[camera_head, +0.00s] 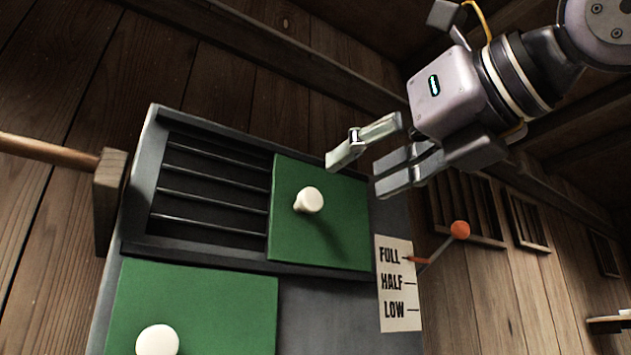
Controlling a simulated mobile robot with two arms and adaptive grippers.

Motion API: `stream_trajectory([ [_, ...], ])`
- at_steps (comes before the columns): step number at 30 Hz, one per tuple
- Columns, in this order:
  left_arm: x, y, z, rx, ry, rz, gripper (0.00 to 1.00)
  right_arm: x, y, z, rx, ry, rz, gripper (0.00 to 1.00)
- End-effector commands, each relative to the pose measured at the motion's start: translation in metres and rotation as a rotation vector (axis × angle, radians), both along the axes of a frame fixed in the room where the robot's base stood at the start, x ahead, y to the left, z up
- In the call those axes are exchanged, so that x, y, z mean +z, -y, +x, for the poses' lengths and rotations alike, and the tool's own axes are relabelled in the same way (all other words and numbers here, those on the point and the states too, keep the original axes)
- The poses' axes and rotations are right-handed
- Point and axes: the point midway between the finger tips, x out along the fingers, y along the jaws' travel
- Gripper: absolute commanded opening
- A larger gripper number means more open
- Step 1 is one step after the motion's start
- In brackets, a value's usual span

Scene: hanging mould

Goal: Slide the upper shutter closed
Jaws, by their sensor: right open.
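The upper shutter (345,228) is a green panel with a white knob (309,200). It sits at the right end of its track in the grey frame (141,187). To its left, the barred opening (212,190) is uncovered. My right gripper (355,176) is open and empty, up and to the right of the knob, in front of the shutter's upper right corner. It appears apart from the knob. My left gripper is not in view.
A lower green shutter (218,310) with a white knob (157,341) sits below. A FULL/HALF/LOW label (397,290) and an orange-knobbed lever (459,230) are at the right. A wooden bar (48,151) on a block (110,183) stands left of the frame.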

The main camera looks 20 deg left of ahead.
Motion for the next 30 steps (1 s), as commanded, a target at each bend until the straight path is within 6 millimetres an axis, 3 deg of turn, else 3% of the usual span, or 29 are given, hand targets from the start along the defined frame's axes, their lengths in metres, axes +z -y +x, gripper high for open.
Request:
stream_trajectory([
  [6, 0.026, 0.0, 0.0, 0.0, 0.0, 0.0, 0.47, 0.004, -0.04, 0.03, 0.002, -0.002, -0.003, 0.47],
  [15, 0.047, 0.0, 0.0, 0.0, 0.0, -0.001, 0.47, 0.002, -0.075, 0.058, 0.002, -0.001, -0.001, 0.47],
  [27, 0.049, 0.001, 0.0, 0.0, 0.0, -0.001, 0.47, 0.0, -0.081, 0.064, 0.001, 0.001, 0.001, 0.47],
  [30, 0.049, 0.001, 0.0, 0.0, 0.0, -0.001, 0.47, 0.0, -0.081, 0.064, 0.001, 0.0, 0.0, 0.42],
])
